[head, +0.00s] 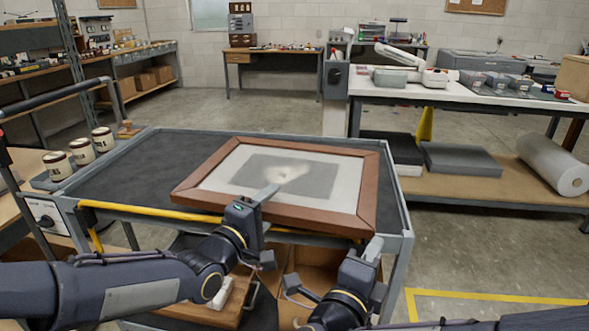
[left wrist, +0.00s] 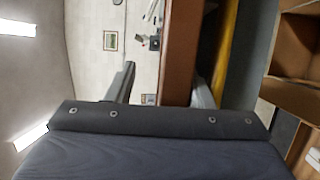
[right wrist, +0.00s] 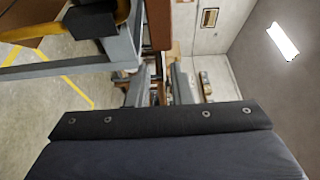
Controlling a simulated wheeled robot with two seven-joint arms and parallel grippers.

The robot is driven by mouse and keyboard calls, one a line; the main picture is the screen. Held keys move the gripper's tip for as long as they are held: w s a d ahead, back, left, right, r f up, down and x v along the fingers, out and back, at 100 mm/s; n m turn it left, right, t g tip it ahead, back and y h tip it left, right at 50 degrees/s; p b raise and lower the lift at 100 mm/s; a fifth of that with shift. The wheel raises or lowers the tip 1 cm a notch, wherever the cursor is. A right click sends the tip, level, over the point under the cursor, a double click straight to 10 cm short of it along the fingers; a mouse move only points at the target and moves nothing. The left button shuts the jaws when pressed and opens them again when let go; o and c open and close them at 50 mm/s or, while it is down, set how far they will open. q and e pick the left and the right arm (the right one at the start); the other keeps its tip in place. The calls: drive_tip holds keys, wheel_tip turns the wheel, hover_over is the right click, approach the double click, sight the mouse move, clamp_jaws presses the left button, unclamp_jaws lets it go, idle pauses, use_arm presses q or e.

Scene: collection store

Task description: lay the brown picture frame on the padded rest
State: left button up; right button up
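The brown picture frame (head: 280,213), with a pale mat and grey picture, lies face up on the dark cart top, its near edge over the cart's front rail. My left gripper (head: 266,228) is at the middle of that edge, one finger above and one below. In the left wrist view the brown rail (left wrist: 180,50) is between the open fingers, with a gap on one side. My right gripper (head: 333,268) is open near the frame's near right corner; the brown rail (right wrist: 159,25) shows beyond its fingers. A grey padded slab (head: 460,160) lies on the right bench's lower shelf; I cannot tell if it is the padded rest.
The cart (head: 130,180) has raised rims and a yellow bar at the front. Three jars (head: 82,151) stand at its left. Cardboard boxes (head: 305,268) are below. The right bench (head: 480,97) carries equipment; a white roll (head: 552,165) lies on its shelf. Floor between is clear.

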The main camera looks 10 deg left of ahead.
use_arm(q)
drive_tip(key=shift+s+r, duration=0.35)
drive_tip(key=shift+r, duration=0.15)
use_arm(e)
drive_tip(key=shift+r, duration=0.1)
use_arm(q)
drive_tip(key=shift+d+r, duration=0.1)
drive_tip(key=shift+r, duration=0.05)
use_arm(e)
drive_tip(key=o, duration=0.8)
drive_tip(key=v, duration=1.2)
use_arm(q)
drive_tip(key=o, duration=0.6)
